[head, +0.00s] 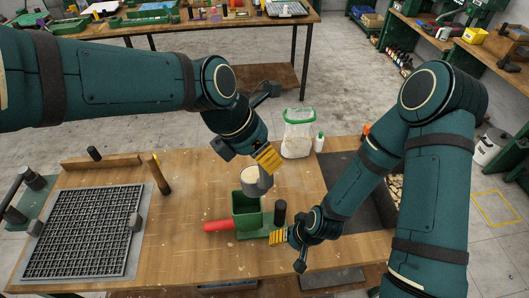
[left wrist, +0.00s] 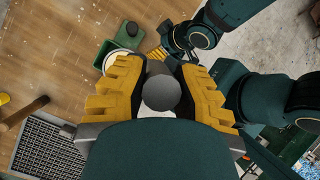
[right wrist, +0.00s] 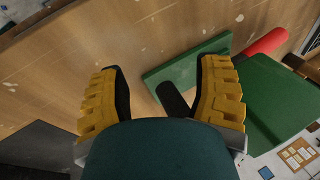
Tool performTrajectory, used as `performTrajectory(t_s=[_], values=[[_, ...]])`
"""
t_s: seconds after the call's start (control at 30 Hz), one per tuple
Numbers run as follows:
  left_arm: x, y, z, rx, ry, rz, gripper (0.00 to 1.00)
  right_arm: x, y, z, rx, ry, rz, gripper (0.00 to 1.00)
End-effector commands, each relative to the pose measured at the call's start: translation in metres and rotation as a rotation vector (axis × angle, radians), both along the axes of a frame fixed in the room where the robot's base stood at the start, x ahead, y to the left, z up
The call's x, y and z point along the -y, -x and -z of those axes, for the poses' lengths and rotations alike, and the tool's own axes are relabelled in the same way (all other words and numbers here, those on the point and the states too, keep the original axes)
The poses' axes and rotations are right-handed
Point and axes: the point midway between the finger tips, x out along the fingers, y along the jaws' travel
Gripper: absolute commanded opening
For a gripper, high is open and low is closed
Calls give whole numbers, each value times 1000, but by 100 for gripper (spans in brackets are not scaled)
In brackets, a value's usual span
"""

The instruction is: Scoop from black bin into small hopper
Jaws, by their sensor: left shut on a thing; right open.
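My left gripper (head: 268,157) is shut on the dark round handle (left wrist: 161,92) of a grey scoop (head: 260,186). Pale material (head: 250,174) shows in the scoop, which is at the rear edge of the small green hopper (head: 246,222) in the head view; I cannot tell if they touch. The hopper has a red handle (head: 217,226) at its left and a black post (head: 280,212) on its green base (right wrist: 185,68). My right gripper (head: 279,237) is open, with the black post (right wrist: 172,100) between its fingers in the right wrist view.
A black grid panel (head: 80,232) lies at the table's left, near a wooden bar (head: 100,161) and a brown-handled tool (head: 160,174). A green-lidded clear container (head: 298,135) and a white bottle (head: 319,142) stand at the back.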

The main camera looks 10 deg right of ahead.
Motion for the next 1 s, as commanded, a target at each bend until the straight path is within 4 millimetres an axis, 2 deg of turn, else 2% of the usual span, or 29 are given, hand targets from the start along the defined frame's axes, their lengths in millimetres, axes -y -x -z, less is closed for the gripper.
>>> performTrajectory(t_s=[0.67,1.0], values=[[-21,-28,66,-257,187,-5,0,0,0,0,0,0,0,65],[-19,-27,63,-248,183,0,0,0,0,0,0,0,0,65]])
